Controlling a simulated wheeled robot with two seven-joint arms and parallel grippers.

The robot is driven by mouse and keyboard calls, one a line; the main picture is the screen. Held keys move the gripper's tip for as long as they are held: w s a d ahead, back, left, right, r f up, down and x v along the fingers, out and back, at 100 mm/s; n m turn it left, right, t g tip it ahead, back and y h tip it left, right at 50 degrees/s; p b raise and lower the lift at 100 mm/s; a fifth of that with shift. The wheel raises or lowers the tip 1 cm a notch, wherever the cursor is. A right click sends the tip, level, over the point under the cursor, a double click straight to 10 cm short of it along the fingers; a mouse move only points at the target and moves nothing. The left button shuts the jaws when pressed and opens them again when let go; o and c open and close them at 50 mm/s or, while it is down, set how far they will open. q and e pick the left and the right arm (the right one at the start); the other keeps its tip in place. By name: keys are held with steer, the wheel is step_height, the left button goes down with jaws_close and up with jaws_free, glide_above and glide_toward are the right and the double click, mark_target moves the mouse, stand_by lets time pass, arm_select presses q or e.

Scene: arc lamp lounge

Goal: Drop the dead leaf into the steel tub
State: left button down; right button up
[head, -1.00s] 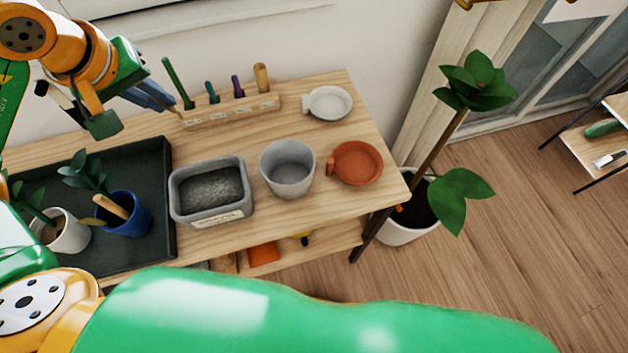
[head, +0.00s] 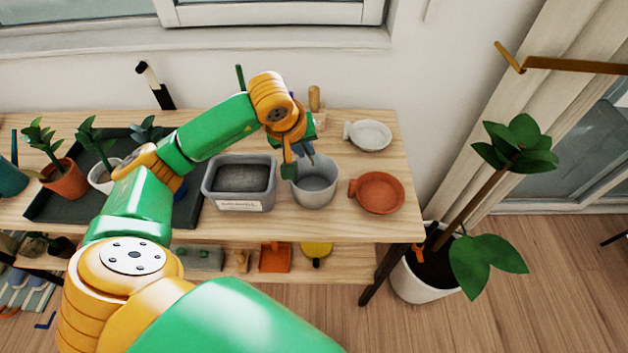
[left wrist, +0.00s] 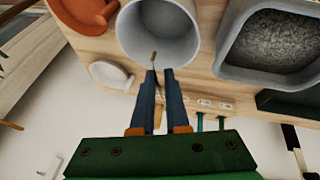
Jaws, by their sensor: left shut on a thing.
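The steel tub (head: 317,188) is a round grey container on the wooden table, and its open mouth shows at the top of the left wrist view (left wrist: 150,40). My left gripper (head: 301,163) is at the tub's upper left rim in the head view, with its fingers pointing down. In the left wrist view its blue fingers (left wrist: 160,72) are nearly together. A thin brown tip of the dead leaf (left wrist: 154,58) sticks out between them, in front of the tub's opening. Most of the leaf is hidden. My right gripper is not in view.
A grey rectangular bin with dark grit (head: 238,187) stands left of the tub. A terracotta dish (head: 377,193) and a white dish (head: 368,135) are to the right. Potted plants stand on a dark tray (head: 63,205) at left. A tall potted plant (head: 420,285) stands beside the table.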

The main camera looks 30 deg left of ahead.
arm_select(q)
steer(key=c, duration=0.8)
jaws_free()
steer(key=shift+r, duration=0.1)
steer(key=shift+c, duration=0.2)
steer(key=v, duration=0.7)
steer(key=shift+b, duration=0.3)
